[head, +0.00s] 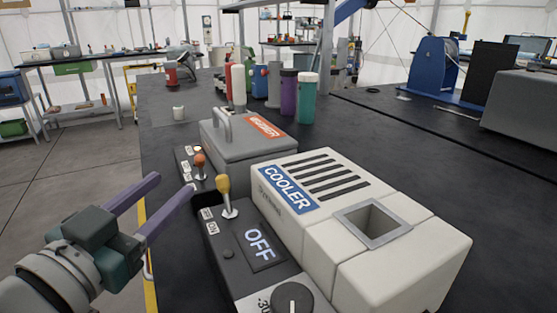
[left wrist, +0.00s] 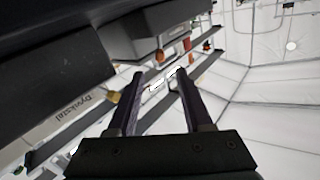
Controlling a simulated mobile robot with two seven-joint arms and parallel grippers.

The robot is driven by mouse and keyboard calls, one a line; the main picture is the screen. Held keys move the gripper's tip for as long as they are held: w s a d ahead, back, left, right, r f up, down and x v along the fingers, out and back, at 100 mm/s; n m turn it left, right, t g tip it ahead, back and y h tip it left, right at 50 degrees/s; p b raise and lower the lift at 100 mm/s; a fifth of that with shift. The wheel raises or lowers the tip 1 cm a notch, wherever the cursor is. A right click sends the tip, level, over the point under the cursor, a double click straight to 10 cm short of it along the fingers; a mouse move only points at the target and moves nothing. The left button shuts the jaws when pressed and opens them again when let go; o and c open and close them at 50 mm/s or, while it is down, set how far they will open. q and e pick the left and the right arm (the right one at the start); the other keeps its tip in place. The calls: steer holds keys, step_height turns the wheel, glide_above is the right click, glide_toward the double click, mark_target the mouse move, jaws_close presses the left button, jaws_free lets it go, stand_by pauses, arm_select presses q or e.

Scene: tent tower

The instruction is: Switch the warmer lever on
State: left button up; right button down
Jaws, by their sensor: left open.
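The warmer (head: 245,150) is a grey box with a handle and an orange label on the dark bench. Its lever (head: 200,160) has an orange-red knob and stands roughly upright on a dark panel at the box's left side. My left gripper (head: 172,184) is open, with two purple fingers, just left of and nearer than that lever, apart from it. In the left wrist view an orange knob (left wrist: 158,57) shows beyond and between the fingertips (left wrist: 158,73). Nothing is between the fingers. My right gripper is not in view.
The white cooler (head: 350,215) stands nearer, with a yellow-knobbed lever (head: 223,184) close right of my left gripper and a display (head: 259,246) reading OFF. The yellow knob (left wrist: 113,97) also shows in the left wrist view. Several bottles (head: 307,98) stand behind the warmer.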

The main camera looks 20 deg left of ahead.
mark_target(197, 163)
arm_select(q)
steer(key=w, duration=0.7)
steer(key=shift+w+a, duration=0.1)
steer(key=shift+a, duration=0.25)
jaws_close()
steer(key=shift+b, duration=0.3)
